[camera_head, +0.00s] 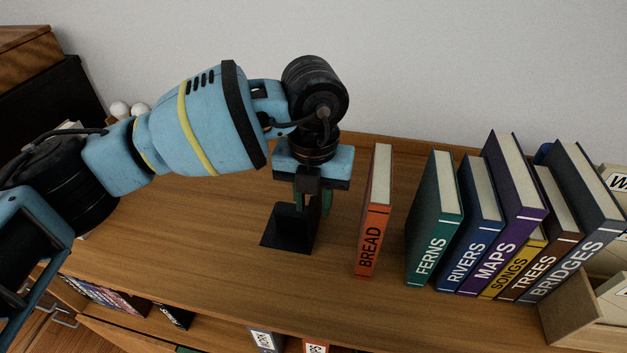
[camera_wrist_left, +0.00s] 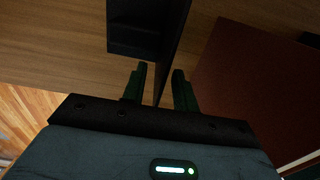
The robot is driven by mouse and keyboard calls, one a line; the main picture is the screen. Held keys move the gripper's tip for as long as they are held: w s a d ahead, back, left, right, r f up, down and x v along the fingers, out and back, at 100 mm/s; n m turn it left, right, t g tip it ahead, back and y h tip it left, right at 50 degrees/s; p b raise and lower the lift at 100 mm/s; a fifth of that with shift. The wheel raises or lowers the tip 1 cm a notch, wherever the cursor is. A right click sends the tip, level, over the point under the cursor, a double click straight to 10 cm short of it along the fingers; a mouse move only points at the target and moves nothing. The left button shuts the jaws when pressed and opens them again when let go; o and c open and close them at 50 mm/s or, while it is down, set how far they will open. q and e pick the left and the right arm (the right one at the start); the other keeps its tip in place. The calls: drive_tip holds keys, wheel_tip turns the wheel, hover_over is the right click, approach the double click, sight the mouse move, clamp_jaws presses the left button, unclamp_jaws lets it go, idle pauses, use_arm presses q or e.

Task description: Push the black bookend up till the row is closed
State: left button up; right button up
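The black bookend (camera_head: 288,230) stands on the wooden desk top, left of the orange BREAD book (camera_head: 372,225), with a gap between them. My left gripper (camera_head: 312,202) points down over the bookend's upright plate. In the left wrist view the gripper (camera_wrist_left: 160,82) has its two green fingers apart, one on each side of the thin plate of the bookend (camera_wrist_left: 140,42); a small gap shows on the left side. BREAD stands apart from the green FERNS book (camera_head: 436,230). The BREAD cover seems to be the dark red surface (camera_wrist_left: 245,90) at right. My right gripper is not in view.
Right of FERNS lean the blue RIVERS (camera_head: 470,235), purple MAPS (camera_head: 512,220), yellow SONGS (camera_head: 512,268), brown TREES (camera_head: 548,250) and grey BRIDGES (camera_head: 580,230) books. A wooden box (camera_head: 570,325) stands at far right. Wood in front of the row is clear.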

use_arm(q)
drive_tip(key=shift+f, duration=1.05)
clamp_jaws()
drive_tip(key=shift+d+r, duration=0.1)
drive_tip(key=shift+d, duration=0.15)
idle(0.7)
drive_tip(key=shift+s+d, duration=0.15)
drive_tip(key=shift+d, duration=0.35)
drive_tip(key=shift+d, duration=0.15)
drive_tip(key=s+d, duration=0.2)
drive_tip(key=d, duration=0.8)
drive_tip(key=shift+d, duration=0.3)
idle(2.1)
